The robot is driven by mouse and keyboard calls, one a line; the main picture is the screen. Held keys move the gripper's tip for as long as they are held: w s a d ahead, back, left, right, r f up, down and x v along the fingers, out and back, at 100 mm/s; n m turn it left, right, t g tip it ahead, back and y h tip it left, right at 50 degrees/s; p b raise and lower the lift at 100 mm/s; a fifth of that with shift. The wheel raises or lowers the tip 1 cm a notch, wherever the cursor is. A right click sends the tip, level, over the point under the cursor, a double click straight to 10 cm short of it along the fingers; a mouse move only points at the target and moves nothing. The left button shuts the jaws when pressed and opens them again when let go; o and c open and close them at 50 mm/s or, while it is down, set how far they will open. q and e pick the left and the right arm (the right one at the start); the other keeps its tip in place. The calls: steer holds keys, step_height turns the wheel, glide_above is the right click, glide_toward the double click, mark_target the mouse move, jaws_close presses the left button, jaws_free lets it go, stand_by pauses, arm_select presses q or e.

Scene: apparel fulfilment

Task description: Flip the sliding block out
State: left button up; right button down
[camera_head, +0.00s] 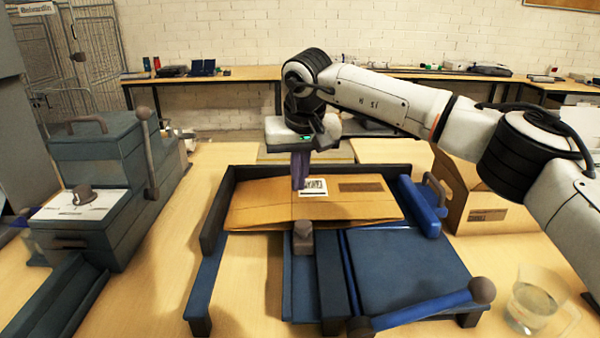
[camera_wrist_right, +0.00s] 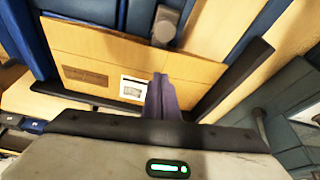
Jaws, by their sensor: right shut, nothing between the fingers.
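A flat brown cardboard package (camera_head: 265,200) with a white label lies in a blue frame on the table. It also shows in the wrist view (camera_wrist_right: 100,50). A grey block with a knob (camera_head: 303,238), probably the sliding block, stands on a blue rail at the package's near edge; it also shows in the wrist view (camera_wrist_right: 165,25). My right gripper (camera_head: 298,186) points down at the package beside the label, with its purple fingers together and empty. The fingertips are beyond the block, apart from it. Whether they touch the package is unclear. My left gripper is out of view.
A blue panel (camera_head: 410,262) and a knobbed lever (camera_head: 430,306) are at the frame's near right. A glass cup (camera_head: 532,300) stands at far right. A cardboard box (camera_head: 490,210) is behind my right arm. A grey-green machine (camera_head: 100,160) stands left, with bare table between.

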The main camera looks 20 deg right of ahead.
mark_target(303, 227)
steer(key=x, duration=0.6)
steer(key=shift+f, duration=0.1)
steer(key=s, duration=0.3)
steer(key=shift+a, duration=0.1)
steer(key=shift+s+a, duration=0.1)
steer(key=shift+s, duration=0.5)
